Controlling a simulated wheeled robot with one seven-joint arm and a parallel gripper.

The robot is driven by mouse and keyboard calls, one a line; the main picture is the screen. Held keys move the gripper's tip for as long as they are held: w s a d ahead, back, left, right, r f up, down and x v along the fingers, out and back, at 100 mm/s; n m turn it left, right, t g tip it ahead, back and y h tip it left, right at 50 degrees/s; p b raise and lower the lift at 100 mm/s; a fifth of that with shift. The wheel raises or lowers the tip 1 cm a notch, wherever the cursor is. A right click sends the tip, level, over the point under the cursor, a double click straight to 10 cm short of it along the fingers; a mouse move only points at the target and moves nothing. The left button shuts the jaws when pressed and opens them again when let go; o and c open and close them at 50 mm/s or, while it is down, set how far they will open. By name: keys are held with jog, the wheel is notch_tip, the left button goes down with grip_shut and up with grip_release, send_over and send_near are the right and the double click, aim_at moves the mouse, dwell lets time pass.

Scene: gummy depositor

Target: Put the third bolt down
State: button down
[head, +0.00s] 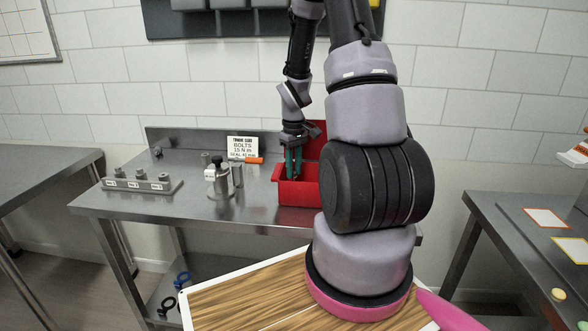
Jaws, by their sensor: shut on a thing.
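My gripper (293,163), with green fingers, points down into the red open box (297,195) on the steel table. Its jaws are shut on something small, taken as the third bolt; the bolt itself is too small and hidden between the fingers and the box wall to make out. The fingertips are at or just below the box's rim. The inside of the box is mostly hidden, and my arm covers its right part.
The steel table (120,203) also bears a grey labelled block (140,186) with three upright pieces, metal cylinders (218,180), an orange-handled tool (248,160) and a bolts sign (242,147). The table's front left is clear. Another table (500,215) stands at right.

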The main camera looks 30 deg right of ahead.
jog(key=shift+f, duration=0.6)
jog(key=c, duration=0.7)
grip_release()
notch_tip(320, 180, up, 13)
notch_tip(320, 180, up, 14)
jog(key=m+t, duration=0.4)
send_over(294, 172)
jog(key=s+a, duration=0.7)
jog(key=a, duration=0.1)
jog(key=shift+s+a+r+m+t+y, duration=0.45)
jog(key=shift+s+a+r, duration=0.6)
jog(key=shift+s, duration=0.7)
jog(key=shift+s+a+r+m+t+y, duration=0.2)
jog(key=shift+s+a+r+m+t, duration=0.5)
jog(key=shift+s+r, duration=0.85)
jog(key=shift+s+a+r+m+t+y, duration=0.4)
jog(key=shift+s+a+r, duration=0.6)
jog(key=shift+s, duration=0.95)
